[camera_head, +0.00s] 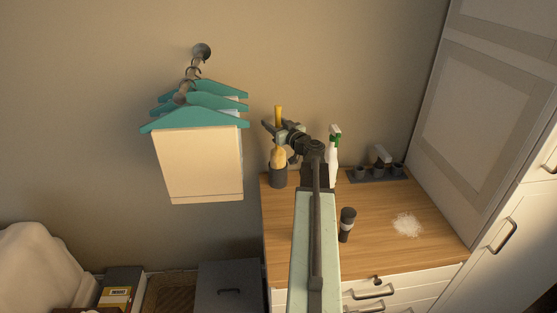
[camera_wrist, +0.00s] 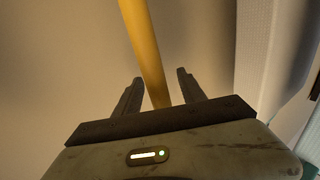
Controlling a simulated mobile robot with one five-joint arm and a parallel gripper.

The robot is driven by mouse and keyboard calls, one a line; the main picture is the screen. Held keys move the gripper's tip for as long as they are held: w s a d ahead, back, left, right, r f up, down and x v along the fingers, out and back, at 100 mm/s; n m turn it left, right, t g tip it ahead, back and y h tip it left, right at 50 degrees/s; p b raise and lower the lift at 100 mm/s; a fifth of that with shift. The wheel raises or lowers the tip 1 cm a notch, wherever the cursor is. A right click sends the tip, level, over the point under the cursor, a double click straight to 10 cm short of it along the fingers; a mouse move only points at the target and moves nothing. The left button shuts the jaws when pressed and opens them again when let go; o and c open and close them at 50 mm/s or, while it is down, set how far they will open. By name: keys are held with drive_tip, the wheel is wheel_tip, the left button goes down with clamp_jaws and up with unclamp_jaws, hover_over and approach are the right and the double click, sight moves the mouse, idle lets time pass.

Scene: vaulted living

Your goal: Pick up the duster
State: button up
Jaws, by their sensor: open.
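The duster's yellow handle (camera_head: 278,113) stands upright at the back left of the wooden counter. Below it, a tan-yellow part (camera_head: 278,158) sits in the mouth of a dark cup (camera_head: 278,177). My gripper (camera_head: 268,126) is at the handle and hides its middle in the head view. In the wrist view the yellow handle (camera_wrist: 145,40) runs down between the two open fingers of my gripper (camera_wrist: 159,82), slightly tilted. Whether either finger touches it I cannot tell.
A white and green spray bottle (camera_head: 333,155) stands close right of my gripper. A dark grinder (camera_head: 347,224), white powder (camera_head: 406,225) and a dark tray with cups (camera_head: 378,172) are on the counter (camera_head: 375,245). Teal hangers (camera_head: 195,118) hang on the wall at left.

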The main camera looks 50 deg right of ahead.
clamp_jaws()
idle(1.4)
